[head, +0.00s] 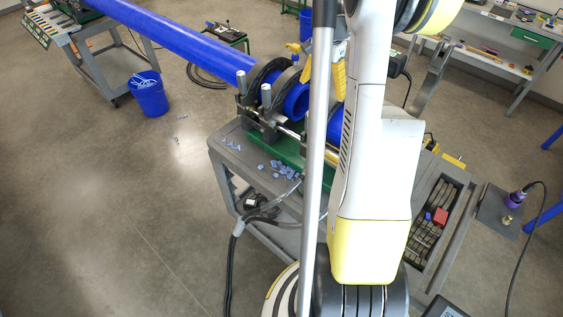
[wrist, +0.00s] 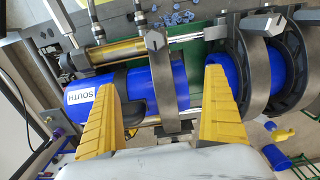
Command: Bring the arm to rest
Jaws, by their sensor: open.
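A blue pipe piece (wrist: 90,97) with a white SOUTH label is on the left, and another blue pipe (wrist: 219,82) on the right. Whether the fingers touch anything is unclear. In the head view a yellow finger (head: 339,76) shows above the machine; my white arm hides much of the gripper.
The long blue pipe (head: 190,43) runs from the machine to the upper left. The grey cart (head: 226,157) carries blue shavings (head: 284,169) and a tool tray (head: 462,211). A blue bucket (head: 149,98) stands on the floor. A workbench (head: 480,66) is at upper right.

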